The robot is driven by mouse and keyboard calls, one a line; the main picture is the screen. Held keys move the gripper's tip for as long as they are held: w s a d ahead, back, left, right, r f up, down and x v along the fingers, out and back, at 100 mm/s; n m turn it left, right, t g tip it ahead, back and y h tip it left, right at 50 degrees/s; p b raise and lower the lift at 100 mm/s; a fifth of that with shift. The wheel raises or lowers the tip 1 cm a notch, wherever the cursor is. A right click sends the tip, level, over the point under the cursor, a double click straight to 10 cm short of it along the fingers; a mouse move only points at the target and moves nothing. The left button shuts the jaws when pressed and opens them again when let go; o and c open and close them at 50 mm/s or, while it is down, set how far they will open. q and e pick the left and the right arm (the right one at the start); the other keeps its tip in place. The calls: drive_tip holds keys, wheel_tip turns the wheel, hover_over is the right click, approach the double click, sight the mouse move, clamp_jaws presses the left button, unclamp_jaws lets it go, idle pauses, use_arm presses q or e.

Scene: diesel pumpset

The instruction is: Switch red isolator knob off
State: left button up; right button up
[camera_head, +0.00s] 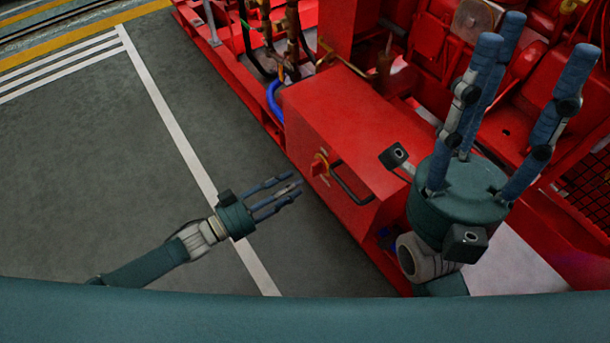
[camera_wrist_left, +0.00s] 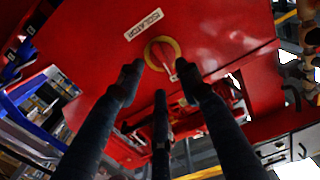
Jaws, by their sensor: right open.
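The red isolator knob (camera_head: 319,166) sits on a yellow plate on the side of a red box (camera_head: 345,125), near the box's left edge. In the left wrist view the knob (camera_wrist_left: 165,54) shows on its yellow disc under a white ISOLATOR label (camera_wrist_left: 144,24). My left gripper (camera_head: 290,184) is open and empty, its fingers pointing at the knob with a small gap. In the left wrist view my left gripper (camera_wrist_left: 160,78) has its fingers spread, and the knob appears between the two upper tips. My right gripper (camera_head: 530,50) is open and empty, fingers pointing up.
A dark handle (camera_head: 352,185) sticks out of the box just right of the knob. A blue hose (camera_head: 273,101) and pipes stand behind the box. The red pumpset frame runs along the right. The grey floor (camera_head: 110,165) with white lines is clear at left.

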use_arm(q)
drive_tip(key=v, duration=0.5)
drive_tip(key=shift+s+a, duration=0.1)
idle(0.4)
